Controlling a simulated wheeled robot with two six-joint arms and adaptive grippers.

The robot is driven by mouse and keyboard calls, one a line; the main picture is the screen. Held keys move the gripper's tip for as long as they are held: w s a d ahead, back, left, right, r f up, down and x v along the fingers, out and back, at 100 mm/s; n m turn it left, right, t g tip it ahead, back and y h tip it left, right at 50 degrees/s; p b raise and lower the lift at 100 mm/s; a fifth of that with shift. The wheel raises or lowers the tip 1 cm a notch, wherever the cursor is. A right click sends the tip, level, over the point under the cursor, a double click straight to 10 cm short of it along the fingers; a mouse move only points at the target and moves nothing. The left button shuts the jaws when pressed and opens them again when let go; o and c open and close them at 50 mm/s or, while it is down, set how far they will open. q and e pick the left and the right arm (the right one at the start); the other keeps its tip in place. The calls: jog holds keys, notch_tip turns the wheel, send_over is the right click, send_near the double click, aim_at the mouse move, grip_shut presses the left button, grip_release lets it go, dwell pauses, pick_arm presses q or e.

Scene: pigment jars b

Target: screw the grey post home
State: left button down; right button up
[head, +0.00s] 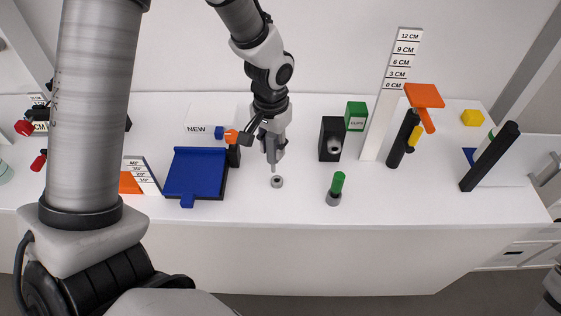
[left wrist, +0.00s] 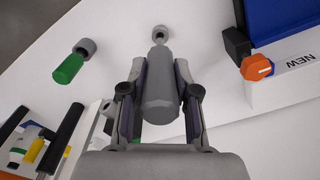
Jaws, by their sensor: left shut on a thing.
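The grey post (left wrist: 160,88) is held lengthwise between the two fingers of my left gripper (head: 271,148). In the left wrist view the gripper (left wrist: 160,112) is shut on its thicker part, and its narrower end points away from the palm. In the head view the grey post (head: 271,160) hangs roughly upright. A small grey ring-shaped socket (head: 277,181) sits on the white table just below its lower end; it also shows in the left wrist view (left wrist: 160,33). I cannot tell whether post and socket touch. My right gripper is not in view.
A green post (head: 338,182) stands in a grey base to the right. A blue tray (head: 195,172) lies close on the left. A black block (head: 331,139), a green box (head: 356,116) and a height gauge (head: 390,95) stand behind right. The table front is clear.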

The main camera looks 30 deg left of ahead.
pick_arm(q)
jog(key=shift+d+r+b, duration=0.1)
jog(key=shift+r+b, duration=0.05)
jog(key=shift+b, duration=0.2)
jog(key=shift+w+r, duration=0.15)
jog(key=shift+w, duration=0.25)
jog(key=shift+w+f+p, duration=0.2)
jog(key=shift+w+p, duration=0.1)
jog(key=shift+p, duration=0.05)
jog(key=shift+s+f+b, duration=0.1)
jog(key=shift+f+b, duration=0.2)
jog(key=shift+f, duration=0.1)
jog(key=shift+w+f+b, duration=0.25)
jog(key=shift+f+b, duration=0.2)
jog(key=shift+f, duration=0.7)
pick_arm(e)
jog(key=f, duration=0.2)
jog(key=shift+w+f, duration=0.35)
